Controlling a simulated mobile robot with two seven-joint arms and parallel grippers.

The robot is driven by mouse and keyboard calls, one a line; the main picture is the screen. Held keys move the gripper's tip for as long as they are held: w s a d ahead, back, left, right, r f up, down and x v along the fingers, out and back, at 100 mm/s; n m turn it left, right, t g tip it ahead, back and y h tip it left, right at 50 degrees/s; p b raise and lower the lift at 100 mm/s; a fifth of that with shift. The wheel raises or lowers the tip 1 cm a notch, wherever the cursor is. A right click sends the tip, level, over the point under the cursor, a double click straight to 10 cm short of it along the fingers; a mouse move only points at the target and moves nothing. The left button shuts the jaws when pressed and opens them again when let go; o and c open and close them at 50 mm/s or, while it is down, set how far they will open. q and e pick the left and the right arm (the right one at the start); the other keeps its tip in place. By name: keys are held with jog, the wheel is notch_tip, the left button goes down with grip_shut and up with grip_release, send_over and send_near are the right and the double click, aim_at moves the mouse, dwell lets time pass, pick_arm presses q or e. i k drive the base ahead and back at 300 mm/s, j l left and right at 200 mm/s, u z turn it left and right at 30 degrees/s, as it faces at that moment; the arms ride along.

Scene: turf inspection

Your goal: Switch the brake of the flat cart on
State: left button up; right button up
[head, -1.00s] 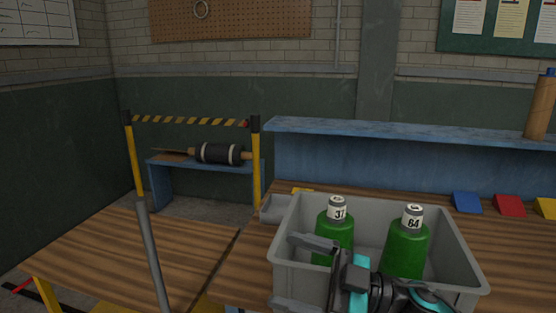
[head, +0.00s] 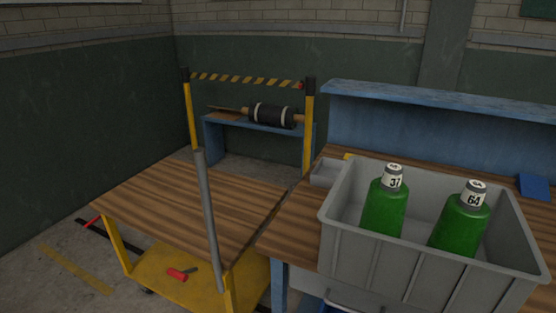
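The flat cart (head: 185,205) stands left of the workbench, with a wooden plank top, yellow legs and a yellow lower deck (head: 215,280). A grey bar (head: 208,220) rises at its near side, slightly tilted. A small red part with a dark stem (head: 178,274) shows at the lower deck; I cannot tell for sure that it is the brake, or its setting. Another red piece (head: 92,221) shows near the floor at the cart's left. Neither gripper is in view.
A grey bin (head: 420,255) with two green bottles, labelled 37 (head: 385,207) and 64 (head: 460,222), sits on the workbench (head: 300,210). Behind the cart are yellow posts (head: 309,130) with a striped bar (head: 245,80) and a blue stand (head: 213,140). Floor at lower left is open.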

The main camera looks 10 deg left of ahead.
aim_at(183, 276)
jog(key=k+j+u, duration=0.15)
jog(key=u, duration=0.85)
